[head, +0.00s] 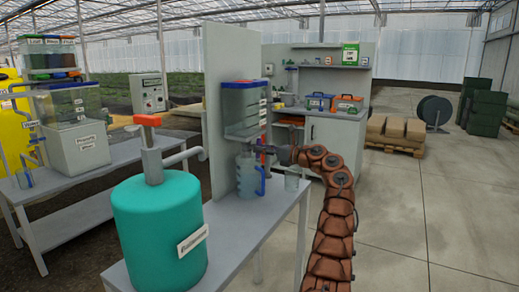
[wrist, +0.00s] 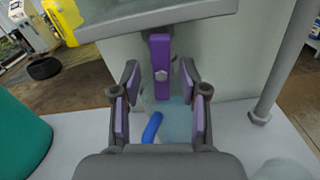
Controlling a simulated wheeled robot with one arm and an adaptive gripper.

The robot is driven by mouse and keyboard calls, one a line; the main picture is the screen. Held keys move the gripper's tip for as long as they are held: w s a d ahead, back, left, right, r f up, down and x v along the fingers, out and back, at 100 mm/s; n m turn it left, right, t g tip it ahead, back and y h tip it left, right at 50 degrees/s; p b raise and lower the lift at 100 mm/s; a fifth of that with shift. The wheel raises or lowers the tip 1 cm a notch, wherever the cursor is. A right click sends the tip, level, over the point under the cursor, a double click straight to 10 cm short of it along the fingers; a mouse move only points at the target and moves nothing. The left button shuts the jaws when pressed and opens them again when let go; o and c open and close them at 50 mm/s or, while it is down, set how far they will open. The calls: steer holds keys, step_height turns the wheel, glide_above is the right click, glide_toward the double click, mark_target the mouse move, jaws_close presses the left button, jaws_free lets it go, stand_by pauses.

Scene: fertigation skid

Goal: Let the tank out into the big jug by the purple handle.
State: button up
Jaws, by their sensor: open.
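The purple handle (wrist: 160,58) hangs upright under the tank's grey shelf in the wrist view. My gripper (wrist: 160,84) is open, its two purple-padded fingers on either side of the handle's lower part, with gaps visible. In the head view the clear tank (head: 243,112) with a blue lid stands against a grey panel. My gripper (head: 268,151) is just below it, and the handle is hidden there. The big jug (head: 246,180), translucent with a blue handle, stands on the bench below the tank. Its blue handle (wrist: 152,128) shows below the fingers in the wrist view.
A smaller clear jug (head: 292,181) stands to the right on the grey bench (head: 238,240). A large teal canister (head: 160,230) with an orange-topped pump stands at the bench's near end. A grey post (wrist: 283,65) rises right of my gripper. Open floor lies to the right.

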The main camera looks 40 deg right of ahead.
steer(key=shift+x, duration=0.9)
jaws_close()
